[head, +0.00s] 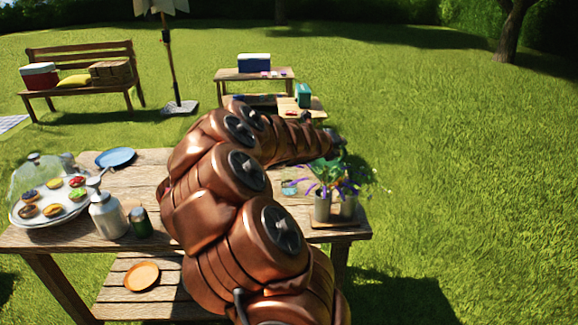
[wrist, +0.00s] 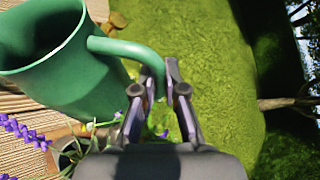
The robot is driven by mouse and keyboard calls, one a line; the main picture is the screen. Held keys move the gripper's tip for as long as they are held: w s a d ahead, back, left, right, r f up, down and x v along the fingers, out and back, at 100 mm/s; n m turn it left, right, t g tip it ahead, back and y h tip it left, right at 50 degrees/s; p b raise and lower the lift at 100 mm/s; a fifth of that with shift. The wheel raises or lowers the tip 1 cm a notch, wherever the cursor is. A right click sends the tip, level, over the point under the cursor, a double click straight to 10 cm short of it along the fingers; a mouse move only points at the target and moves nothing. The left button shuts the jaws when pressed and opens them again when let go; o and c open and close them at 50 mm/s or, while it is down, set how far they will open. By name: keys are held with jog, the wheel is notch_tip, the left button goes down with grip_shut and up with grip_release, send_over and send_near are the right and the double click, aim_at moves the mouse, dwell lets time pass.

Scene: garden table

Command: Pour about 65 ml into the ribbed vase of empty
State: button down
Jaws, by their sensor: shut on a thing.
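In the wrist view, my gripper (wrist: 168,92) is shut on the curved handle of a green jug (wrist: 75,75). The jug's wide mouth faces the upper left of that picture, and what is inside cannot be seen. I cannot tell which one is ribbed. A pot (wrist: 66,146) with a plant shows below the jug in the wrist view.
A clear glass (head: 289,187) stands left of the vases. Open grass lies to the right.

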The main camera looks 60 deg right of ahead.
dwell(0.7)
jog(key=shift+s+r, duration=0.15)
jog(key=shift+s+d+f+m+t+b, duration=0.1)
jog(key=shift+s+f+m+t+b, duration=0.25)
jog(key=shift+b, duration=0.6)
jog(key=s+f+m+t+b, duration=0.1)
jog(key=s+m+t+b, duration=0.3)
jog(key=b, duration=0.5)
jog(key=shift+s+d+f+m+y+b, duration=0.15)
jog(key=shift+s+d+m+y+b, duration=0.25)
jog(key=shift+s+m, duration=0.55)
